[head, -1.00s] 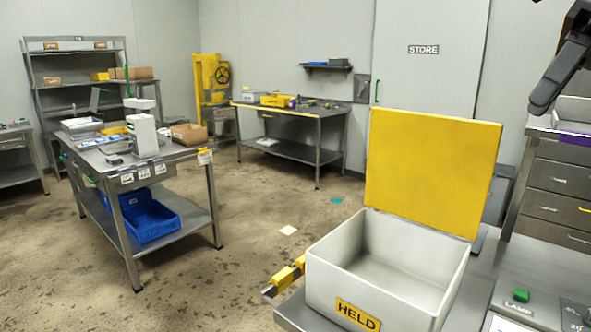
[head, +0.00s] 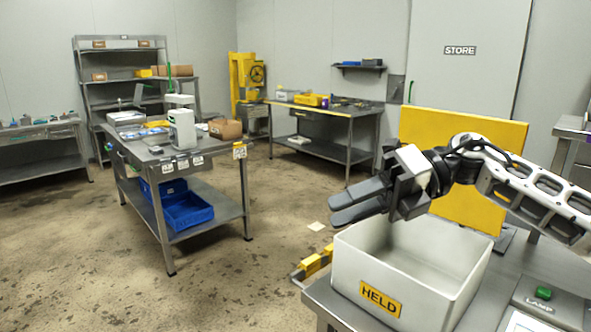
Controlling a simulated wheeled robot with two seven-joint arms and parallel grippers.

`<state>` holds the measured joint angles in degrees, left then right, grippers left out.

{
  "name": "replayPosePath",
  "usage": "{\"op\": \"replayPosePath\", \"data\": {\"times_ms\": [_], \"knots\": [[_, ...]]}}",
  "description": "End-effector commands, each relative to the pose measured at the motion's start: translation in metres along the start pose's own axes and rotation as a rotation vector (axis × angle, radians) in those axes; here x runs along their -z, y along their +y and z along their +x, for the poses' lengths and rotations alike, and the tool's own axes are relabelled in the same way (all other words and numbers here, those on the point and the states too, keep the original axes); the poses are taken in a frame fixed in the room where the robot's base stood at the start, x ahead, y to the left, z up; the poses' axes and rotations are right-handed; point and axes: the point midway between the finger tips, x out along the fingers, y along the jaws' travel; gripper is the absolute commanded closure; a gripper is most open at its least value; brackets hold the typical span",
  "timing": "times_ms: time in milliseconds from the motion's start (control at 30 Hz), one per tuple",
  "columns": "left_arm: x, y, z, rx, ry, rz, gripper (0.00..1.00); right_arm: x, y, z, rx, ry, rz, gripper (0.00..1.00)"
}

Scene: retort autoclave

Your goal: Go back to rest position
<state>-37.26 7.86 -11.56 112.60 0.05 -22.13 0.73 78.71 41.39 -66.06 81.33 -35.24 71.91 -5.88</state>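My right gripper (head: 336,207) reaches in from the right in the head view, above the left rim of the white HELD box (head: 365,293). Its two dark fingers point left and lie close together, with nothing seen between them. The box is open and looks empty inside, though the gripper and arm hide part of it. My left gripper is not in view.
The box stands on a steel bench with a green LAMP button (head: 543,293) at the right. A steel table (head: 215,163) with blue bins below stands left, a workbench (head: 349,119) at the back.

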Motion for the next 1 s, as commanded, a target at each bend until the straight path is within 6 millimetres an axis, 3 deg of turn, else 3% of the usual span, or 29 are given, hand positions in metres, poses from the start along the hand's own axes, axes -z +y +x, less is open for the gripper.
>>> {"op": "replayPosePath", "data": {"times_ms": [33,200,367,467,567,667,800,900,1000], "knots": [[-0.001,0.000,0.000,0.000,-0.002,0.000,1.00,0.005,-0.009,0.027,-0.104,-0.049,0.066,0.66],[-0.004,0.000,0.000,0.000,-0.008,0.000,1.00,0.009,-0.027,0.079,-0.394,-0.285,0.321,0.66],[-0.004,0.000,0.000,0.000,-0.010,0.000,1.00,0.019,-0.061,0.098,-0.613,-0.548,0.643,0.66],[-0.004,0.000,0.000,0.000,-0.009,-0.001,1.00,0.035,-0.095,0.099,-0.714,-0.728,0.876,0.66],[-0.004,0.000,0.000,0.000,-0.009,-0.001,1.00,0.063,-0.137,0.096,-0.784,-0.917,1.129,0.66],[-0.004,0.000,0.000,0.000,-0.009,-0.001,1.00,0.108,-0.184,0.092,-0.819,-1.111,1.399,0.66],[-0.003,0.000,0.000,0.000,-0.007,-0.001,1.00,0.197,-0.241,0.089,-0.805,-1.377,1.773,0.66],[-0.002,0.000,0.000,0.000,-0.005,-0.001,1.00,0.262,-0.265,0.089,-0.764,-1.530,1.991,0.66],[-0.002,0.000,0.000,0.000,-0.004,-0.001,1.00,0.316,-0.277,0.091,-0.715,-1.644,2.155,0.66]]}}
